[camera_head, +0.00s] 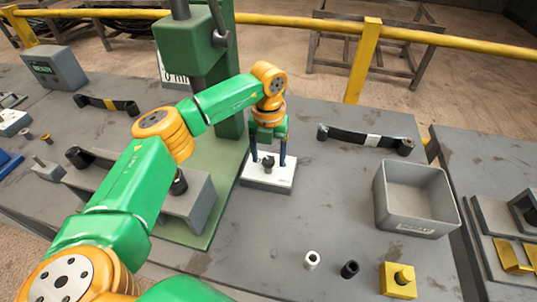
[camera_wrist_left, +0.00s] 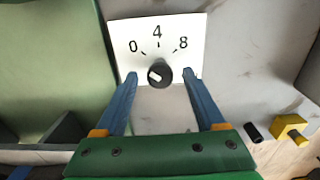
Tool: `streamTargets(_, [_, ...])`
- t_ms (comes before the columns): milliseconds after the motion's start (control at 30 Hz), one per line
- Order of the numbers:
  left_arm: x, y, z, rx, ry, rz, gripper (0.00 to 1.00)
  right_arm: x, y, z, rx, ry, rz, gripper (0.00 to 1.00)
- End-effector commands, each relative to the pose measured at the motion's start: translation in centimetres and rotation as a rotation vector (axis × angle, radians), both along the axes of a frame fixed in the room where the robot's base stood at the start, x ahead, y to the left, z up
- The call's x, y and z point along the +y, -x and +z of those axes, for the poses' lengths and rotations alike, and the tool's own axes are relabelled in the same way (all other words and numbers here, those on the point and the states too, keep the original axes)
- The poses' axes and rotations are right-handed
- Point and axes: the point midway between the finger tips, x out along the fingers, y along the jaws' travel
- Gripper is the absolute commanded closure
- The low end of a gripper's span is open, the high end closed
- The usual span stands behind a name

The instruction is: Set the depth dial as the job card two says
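The depth dial is a black knob (camera_wrist_left: 160,74) on a white plate (camera_wrist_left: 185,30) marked 0, 4 and 8. A pale mark on the knob lies left of its centre, seemingly towards the 0 side. In the head view the dial plate (camera_head: 256,182) sits at the right foot of the green press. My left gripper (camera_head: 268,162) is open, pointing down, with its blue fingers either side of the knob and apart from it. A white card (camera_head: 176,79) with partly hidden dark lettering stands behind the press; I cannot tell which job card it is. My right gripper is not in view.
The green press column (camera_head: 188,45) stands close left of the gripper. A grey bin (camera_head: 415,205) is at right. A grey display box (camera_head: 55,68) stands far left.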

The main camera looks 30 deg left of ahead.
Motion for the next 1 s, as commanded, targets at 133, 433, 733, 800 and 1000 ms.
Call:
streamTargets(133, [0.0, 0.0, 0.0, 0.001, 0.0, -0.001, 0.29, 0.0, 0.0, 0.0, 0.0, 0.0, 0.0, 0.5])
streamTargets(433, [-0.1, -0.1, 5.2, -0.004, 0.001, -0.001, 0.29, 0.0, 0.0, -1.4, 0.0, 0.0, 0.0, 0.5])
streamTargets(733, [0.0, 0.0, 7.1, 0.001, 0.0, -0.001, 0.29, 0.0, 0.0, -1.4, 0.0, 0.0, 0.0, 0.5])
streamTargets(800, [0.0, 0.0, 7.1, 0.001, 0.0, 0.0, 0.29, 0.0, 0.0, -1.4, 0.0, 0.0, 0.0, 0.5])
streamTargets(1000, [0.0, 0.0, 7.2, 0.001, 0.0, 0.0, 0.29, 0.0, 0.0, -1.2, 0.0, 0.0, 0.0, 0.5])
